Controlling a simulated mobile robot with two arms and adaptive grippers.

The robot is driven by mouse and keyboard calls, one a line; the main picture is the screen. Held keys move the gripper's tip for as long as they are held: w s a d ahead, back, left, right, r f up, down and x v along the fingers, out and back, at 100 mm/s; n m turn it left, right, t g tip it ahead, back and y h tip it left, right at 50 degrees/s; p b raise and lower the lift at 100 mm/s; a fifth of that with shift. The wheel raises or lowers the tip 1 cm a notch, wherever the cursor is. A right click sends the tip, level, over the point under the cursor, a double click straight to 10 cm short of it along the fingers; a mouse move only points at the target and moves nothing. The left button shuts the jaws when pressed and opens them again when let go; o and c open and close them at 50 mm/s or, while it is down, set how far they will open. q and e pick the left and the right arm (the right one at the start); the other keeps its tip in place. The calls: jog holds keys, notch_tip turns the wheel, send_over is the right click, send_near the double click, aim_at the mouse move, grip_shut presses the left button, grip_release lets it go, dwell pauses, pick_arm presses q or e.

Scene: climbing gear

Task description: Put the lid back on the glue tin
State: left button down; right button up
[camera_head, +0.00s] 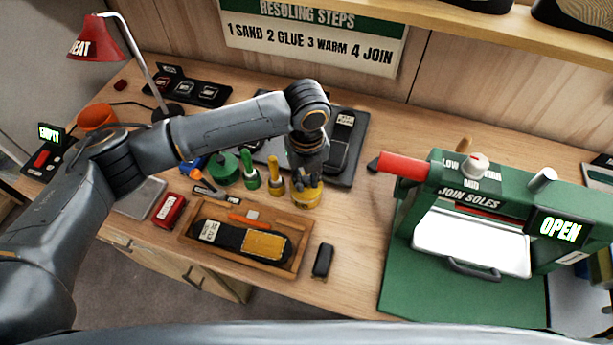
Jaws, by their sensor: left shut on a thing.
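The yellow glue tin (307,200) stands upright on the workbench, right of the brushes. My left gripper (304,181) points down right over the tin's top. It is shut on a small yellow piece, which looks like the lid but is mostly hidden by the fingers. I cannot tell whether that lid touches the tin's rim or is just above it. My right gripper is out of view.
Left of the tin are a yellow brush (275,176), a green brush (250,172) and a green tin (224,167). In front is a wooden tray (186,236) holding a sole. A green press (440,270) with a red handle (402,167) stands right.

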pick_arm(q)
jog(key=shift+f, duration=0.2)
dwell(0.5)
jog(key=shift+p, duration=0.6)
dwell(0.5)
jog(key=c, duration=1.1)
grip_release()
jog(key=shift+c, duration=0.2)
jog(key=shift+o, duration=0.5)
jog(key=o, duration=0.4)
jog(key=shift+r, duration=0.15)
